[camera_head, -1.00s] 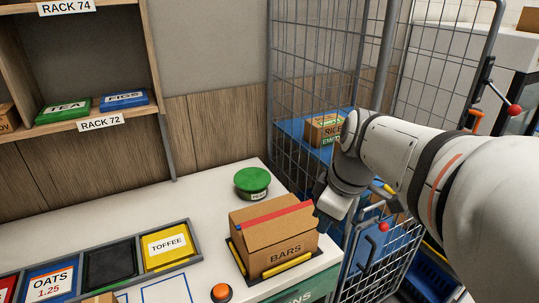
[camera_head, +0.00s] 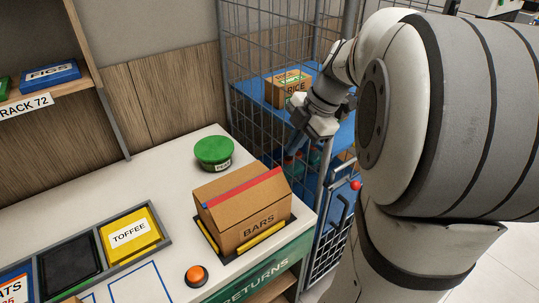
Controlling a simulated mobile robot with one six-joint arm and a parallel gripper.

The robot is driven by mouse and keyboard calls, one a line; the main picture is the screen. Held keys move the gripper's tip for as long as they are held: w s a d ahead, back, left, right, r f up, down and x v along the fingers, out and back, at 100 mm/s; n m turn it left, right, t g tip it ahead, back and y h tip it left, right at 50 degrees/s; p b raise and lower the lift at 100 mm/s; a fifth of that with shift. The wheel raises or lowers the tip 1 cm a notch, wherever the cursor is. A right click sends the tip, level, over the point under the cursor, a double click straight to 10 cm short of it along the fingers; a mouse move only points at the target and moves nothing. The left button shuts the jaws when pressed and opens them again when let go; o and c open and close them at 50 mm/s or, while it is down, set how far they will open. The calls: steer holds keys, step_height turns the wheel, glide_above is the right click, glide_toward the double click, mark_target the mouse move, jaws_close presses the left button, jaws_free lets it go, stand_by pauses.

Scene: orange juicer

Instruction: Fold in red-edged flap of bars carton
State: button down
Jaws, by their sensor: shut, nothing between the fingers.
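The brown BARS carton (camera_head: 250,228) stands in a black frame with yellow bars at the right end of the white counter. Its red-edged flap (camera_head: 243,190) is raised, with the red strip running along the top of the carton. A bit of blue edging shows at the carton's left end. The inside of the carton is hidden. My gripper (camera_head: 293,150) is above and behind the carton's right side, by the wire cage, apart from the flap. It is shut and holds nothing. Its fingertips are small and dark against the cage.
A tray with a yellow TOFFEE section (camera_head: 131,234) lies to the left. The wire cage (camera_head: 270,60) holds a RICE box (camera_head: 289,87) on a blue shelf.

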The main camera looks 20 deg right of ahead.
steer(key=p, duration=0.1)
glide_toward(271, 173)
step_height(271, 173, down, 3)
steer(key=s+a, duration=0.2)
steer(key=shift+w+a+f+p, duration=0.15)
steer(key=shift+w+f+p, duration=0.2)
steer(key=shift+w+f, duration=0.4)
steer(key=shift+w+a+f+p, duration=0.15)
steer(key=shift+w+f+p, duration=0.15)
steer(key=shift+w+f, duration=0.4)
steer(key=shift+r, duration=0.1)
steer(key=shift+w+d, duration=0.1)
steer(key=shift+d, duration=0.05)
